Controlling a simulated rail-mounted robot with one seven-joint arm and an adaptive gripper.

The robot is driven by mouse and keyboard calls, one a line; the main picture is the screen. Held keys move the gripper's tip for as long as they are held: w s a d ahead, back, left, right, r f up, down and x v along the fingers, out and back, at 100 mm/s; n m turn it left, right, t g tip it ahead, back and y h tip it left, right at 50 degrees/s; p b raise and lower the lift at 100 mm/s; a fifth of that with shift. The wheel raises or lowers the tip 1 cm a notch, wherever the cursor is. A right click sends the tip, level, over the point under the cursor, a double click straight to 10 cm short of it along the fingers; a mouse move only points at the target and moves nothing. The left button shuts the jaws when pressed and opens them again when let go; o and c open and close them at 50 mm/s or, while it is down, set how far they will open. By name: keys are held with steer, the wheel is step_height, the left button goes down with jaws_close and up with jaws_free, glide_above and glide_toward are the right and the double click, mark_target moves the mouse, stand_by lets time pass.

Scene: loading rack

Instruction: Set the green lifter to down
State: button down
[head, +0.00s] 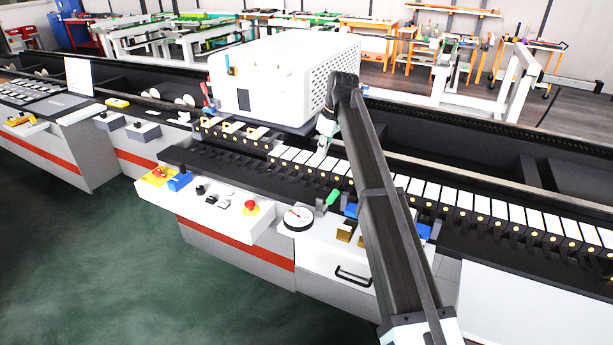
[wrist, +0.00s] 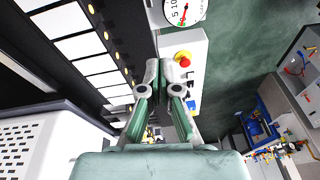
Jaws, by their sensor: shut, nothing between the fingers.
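The green lifter (head: 333,197) is a short green handle on the front console in the head view, just right of the round dial. It is tilted, with its upper end toward the upper right. I cannot tell its setting. My gripper (head: 325,143) is above the row of white plates, behind the lifter and apart from it. In the wrist view my gripper (wrist: 166,72) has its fingers together with nothing between them. The lifter does not show in the wrist view.
The round dial (head: 298,218) and a red button (head: 251,208) sit on the console; the dial (wrist: 184,11) and button (wrist: 183,59) also show in the wrist view. A large white machine box (head: 270,75) stands behind. Blue parts (head: 350,210) lie right of the lifter, beside my arm.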

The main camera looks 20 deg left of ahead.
steer(key=d, duration=0.2)
steer(key=p, duration=0.4)
glide_above(330, 201)
steer(key=w+a, duration=0.3)
steer(key=a, duration=0.2)
steer(key=d+f+x, duration=0.1)
steer(key=d+x, duration=0.1)
steer(key=x, duration=0.8)
steer(key=d, duration=0.1)
steer(key=s+d, duration=0.1)
steer(key=d, duration=0.1)
steer(key=shift+d+f+p, duration=0.15)
steer(key=shift+f+p, duration=0.1)
steer(key=shift+p, duration=0.15)
steer(key=shift+d+f, duration=0.15)
steer(key=shift+f, duration=0.1)
